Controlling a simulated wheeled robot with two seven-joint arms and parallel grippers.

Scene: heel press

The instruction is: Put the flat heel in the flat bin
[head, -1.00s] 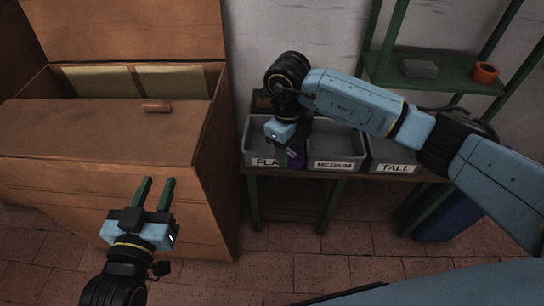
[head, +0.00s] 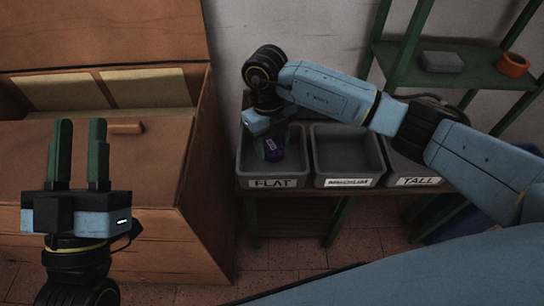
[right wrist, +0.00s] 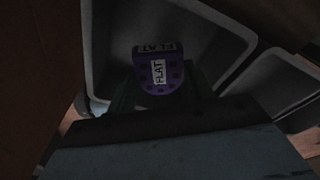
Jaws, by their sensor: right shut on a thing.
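The flat heel (head: 272,149) is a purple block with a white label. In the right wrist view the heel (right wrist: 161,75) shows its label reading FLAT. My right gripper (head: 270,146) points down and is shut on the heel. It holds the heel over the flat bin (head: 268,183), a grey bin labelled FLAT at the left of the row. The bin's grey inside also shows in the right wrist view (right wrist: 110,45). I cannot tell whether the heel touches the bin floor. My left gripper (head: 80,125) is open and empty in front of the wooden box.
The medium bin (head: 349,182) and the tall bin (head: 418,181) stand to the right on the same bench. A large wooden box (head: 120,165) with an open lid is on the left. A green shelf (head: 470,70) holds a grey block (head: 441,62) and an orange ring (head: 512,65).

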